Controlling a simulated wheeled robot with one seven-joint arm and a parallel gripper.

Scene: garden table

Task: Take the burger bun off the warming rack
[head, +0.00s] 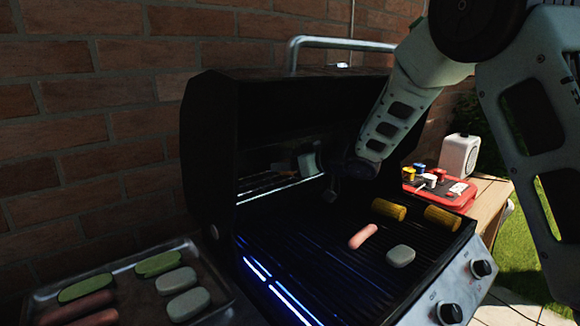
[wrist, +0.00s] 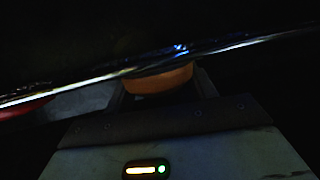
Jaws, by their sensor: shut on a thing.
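The burger bun (wrist: 160,78) shows orange-brown in the wrist view, between the fingers of my gripper (wrist: 158,92). My gripper is shut on it. A shiny metal bar crosses in front of the bun and hides its upper part. In the head view my arm reaches under the open lid to the warming rack (head: 262,186) at the back of the grill. A pale shape beside the rack may be a finger; the bun is too dark to make out there. I cannot tell whether the bun touches the rack.
On the lower grate lie two corn cobs (head: 388,209), a sausage (head: 363,236) and a pale oval piece (head: 400,256). A metal tray (head: 135,277) with food stands at front left. The raised lid (head: 290,110) closes off the space above. A red tray (head: 440,192) is at right.

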